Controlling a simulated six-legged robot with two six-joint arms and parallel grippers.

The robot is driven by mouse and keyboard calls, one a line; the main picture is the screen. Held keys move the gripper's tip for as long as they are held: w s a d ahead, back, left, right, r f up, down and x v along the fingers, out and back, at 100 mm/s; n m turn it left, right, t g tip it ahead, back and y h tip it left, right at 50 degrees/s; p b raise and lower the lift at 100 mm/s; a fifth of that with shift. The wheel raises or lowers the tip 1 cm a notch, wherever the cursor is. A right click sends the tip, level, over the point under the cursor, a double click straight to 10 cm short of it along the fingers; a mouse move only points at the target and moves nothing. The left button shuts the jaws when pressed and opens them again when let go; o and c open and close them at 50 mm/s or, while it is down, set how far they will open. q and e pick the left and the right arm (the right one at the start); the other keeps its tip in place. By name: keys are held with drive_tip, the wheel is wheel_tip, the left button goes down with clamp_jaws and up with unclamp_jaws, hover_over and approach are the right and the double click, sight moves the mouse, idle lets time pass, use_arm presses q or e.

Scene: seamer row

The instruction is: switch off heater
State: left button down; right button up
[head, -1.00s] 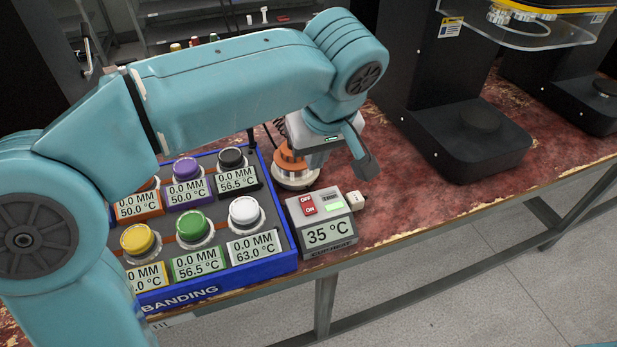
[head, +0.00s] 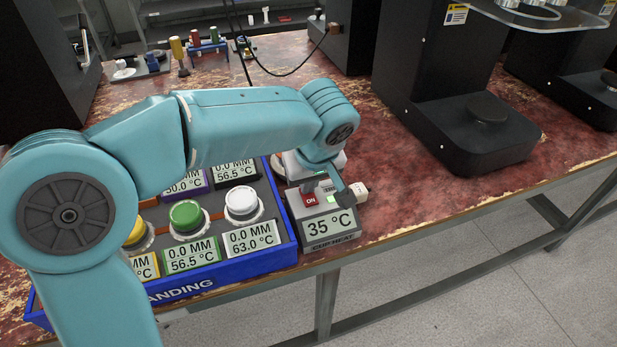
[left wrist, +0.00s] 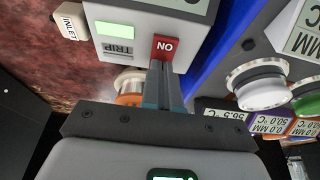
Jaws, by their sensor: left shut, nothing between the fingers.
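The heater controller (head: 330,226) is a grey box reading 35 °C, at the front of the bench beside the blue tray. Its red switch (head: 310,199) shows ON at the near end; my gripper hides the OFF end in the head view. A green window glows on the box. My left gripper (head: 326,184) is shut and empty over the switch. In the left wrist view, the closed fingers (left wrist: 160,66) end at the red switch (left wrist: 165,46), by the ON label; I cannot tell whether they touch. My right gripper is not in view.
The blue tray (head: 225,274) with several coloured knobs and displays stands left of the box. A white inlet plug (head: 359,190) sits at its right. A black machine (head: 470,130) stands at the back right. The red bench top between is clear.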

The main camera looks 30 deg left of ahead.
use_arm(q)
drive_tip(key=shift+f+b, duration=0.3)
drive_tip(key=shift+r, duration=0.1)
drive_tip(key=shift+s+f, duration=0.15)
drive_tip(key=shift+f, duration=0.05)
drive_tip(key=shift+s+d, duration=0.1)
drive_tip(key=shift+d, duration=0.1)
drive_tip(key=shift+s+d, duration=0.35)
drive_tip(key=shift+d, duration=0.05)
